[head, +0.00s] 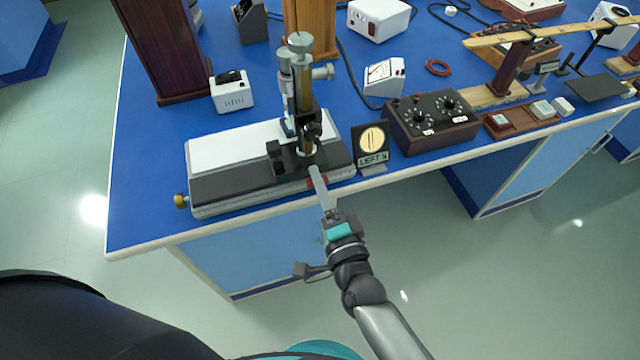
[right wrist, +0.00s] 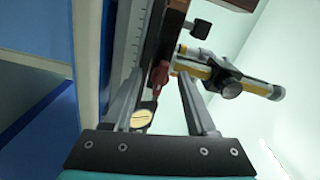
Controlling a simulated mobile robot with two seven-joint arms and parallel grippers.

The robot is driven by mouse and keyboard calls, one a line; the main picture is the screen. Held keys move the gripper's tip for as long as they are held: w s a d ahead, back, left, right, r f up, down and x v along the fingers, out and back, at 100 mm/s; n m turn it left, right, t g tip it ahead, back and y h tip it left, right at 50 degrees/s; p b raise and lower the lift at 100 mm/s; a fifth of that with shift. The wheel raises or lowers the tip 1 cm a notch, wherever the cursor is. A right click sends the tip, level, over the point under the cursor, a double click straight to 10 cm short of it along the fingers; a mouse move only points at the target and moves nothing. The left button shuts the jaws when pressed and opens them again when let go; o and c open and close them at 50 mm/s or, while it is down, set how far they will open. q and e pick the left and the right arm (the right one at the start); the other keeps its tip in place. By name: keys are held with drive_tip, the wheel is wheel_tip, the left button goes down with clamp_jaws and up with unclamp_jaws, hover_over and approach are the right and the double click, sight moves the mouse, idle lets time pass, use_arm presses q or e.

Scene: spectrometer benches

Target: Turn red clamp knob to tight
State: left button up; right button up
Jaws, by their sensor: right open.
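The red clamp knob (head: 322,182) is on the front side of the microscope's base, partly covered by my right gripper's finger in the head view. In the right wrist view the red knob (right wrist: 158,76) appears between the two fingertips. My right gripper (head: 315,170) reaches up to the front of the base, with its jaws open. In the right wrist view its fingers (right wrist: 163,78) stand apart on either side of the red part; contact cannot be told. The microscope (head: 303,90) stands upright on its white-topped base (head: 230,150). My left gripper is not in view.
A dark box with dials (head: 432,120), a white meter (head: 384,77) and a white box (head: 232,92) are on the blue bench (head: 150,210). Floor in front is clear.

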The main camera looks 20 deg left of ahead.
drive_tip(key=p+v, duration=0.1)
drive_tip(key=v, duration=1.4)
drive_tip(key=shift+d, duration=0.1)
drive_tip(key=s+d+f+n+g+h, duration=0.1)
drive_tip(key=d+f+n+g+h, duration=0.3)
drive_tip(key=f, duration=0.7)
drive_tip(key=s+d+f+n+g+h, duration=0.1)
drive_tip(key=d+f+n+g, duration=0.15)
drive_tip(key=d+f, duration=0.65)
drive_tip(key=s+d+f+n+g+h, duration=0.2)
drive_tip(key=s+d+f+g, duration=0.1)
drive_tip(key=s+f, duration=0.5)
drive_tip(key=s+d+f+n+g+h, duration=0.3)
drive_tip(key=s+f, duration=0.5)
drive_tip(key=s, duration=0.3)
drive_tip(key=shift+s+d+f+g, duration=0.2)
drive_tip(key=shift+d+f+g, duration=0.15)
drive_tip(key=shift+d+g, duration=0.4)
drive_tip(key=shift+a, duration=0.15)
